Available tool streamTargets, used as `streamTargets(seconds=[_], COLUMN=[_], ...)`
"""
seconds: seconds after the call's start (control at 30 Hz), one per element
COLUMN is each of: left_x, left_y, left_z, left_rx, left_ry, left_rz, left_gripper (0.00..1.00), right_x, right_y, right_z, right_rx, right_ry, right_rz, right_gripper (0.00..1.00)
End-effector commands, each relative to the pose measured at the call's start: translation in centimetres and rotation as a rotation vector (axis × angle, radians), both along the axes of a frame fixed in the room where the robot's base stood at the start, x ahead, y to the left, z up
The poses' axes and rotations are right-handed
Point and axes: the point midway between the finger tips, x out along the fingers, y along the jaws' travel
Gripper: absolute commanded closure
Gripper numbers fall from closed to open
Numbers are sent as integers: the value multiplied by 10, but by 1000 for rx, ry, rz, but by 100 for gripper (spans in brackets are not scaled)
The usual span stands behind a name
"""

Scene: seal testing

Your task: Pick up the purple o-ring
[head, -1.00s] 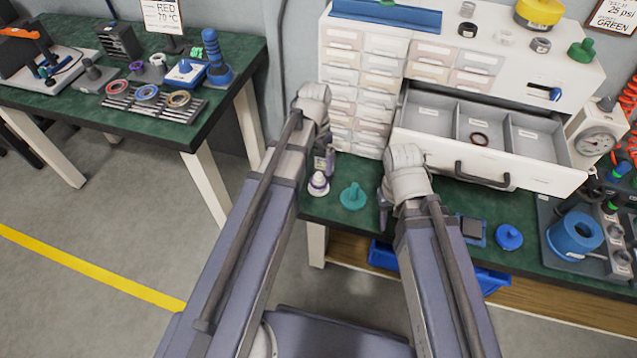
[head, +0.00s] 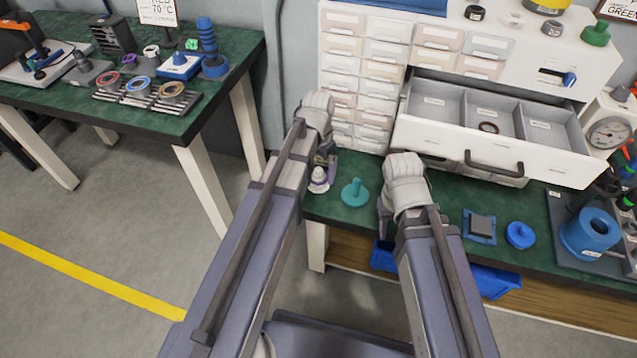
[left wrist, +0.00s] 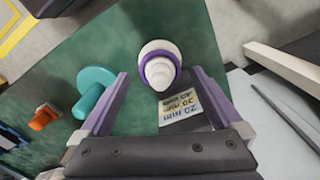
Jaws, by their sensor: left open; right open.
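The purple o-ring (left wrist: 145,70) sits around a white stepped cone (left wrist: 163,72) on the green bench. In the head view the cone (head: 318,176) and ring (head: 318,188) stand near the bench's left front, partly behind my left gripper. My left gripper (head: 326,166) is open and empty beside the cone. I cannot tell the exact height difference. My right gripper (head: 386,222) is over the bench's front edge, its fingers mostly hidden by the wrist.
A teal knobbed part (head: 355,192) stands right of the cone. A white drawer cabinet (head: 350,75) rises behind, with an open drawer (head: 440,140) holding a dark ring (head: 489,127). A size label (left wrist: 181,108) lies near the cone. Blue parts (head: 520,235) sit at the right.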

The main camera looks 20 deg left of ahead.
Motion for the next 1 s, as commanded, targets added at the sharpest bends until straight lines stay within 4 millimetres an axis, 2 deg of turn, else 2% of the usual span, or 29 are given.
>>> streamTargets(seconds=[0.03,0.1,1.0], left_x=[0,0,0], left_y=[0,0,0], left_z=[-11,-14,-17], left_rx=[0,0,0], left_ry=[0,0,0], left_rz=[0,0,1], left_gripper=[0,0,0], right_x=[0,0,0], right_y=[0,0,0], right_z=[-11,-14,-17], right_rx=[0,0,0], right_ry=[0,0,0], right_rz=[0,0,0], right_gripper=[54,54,54])
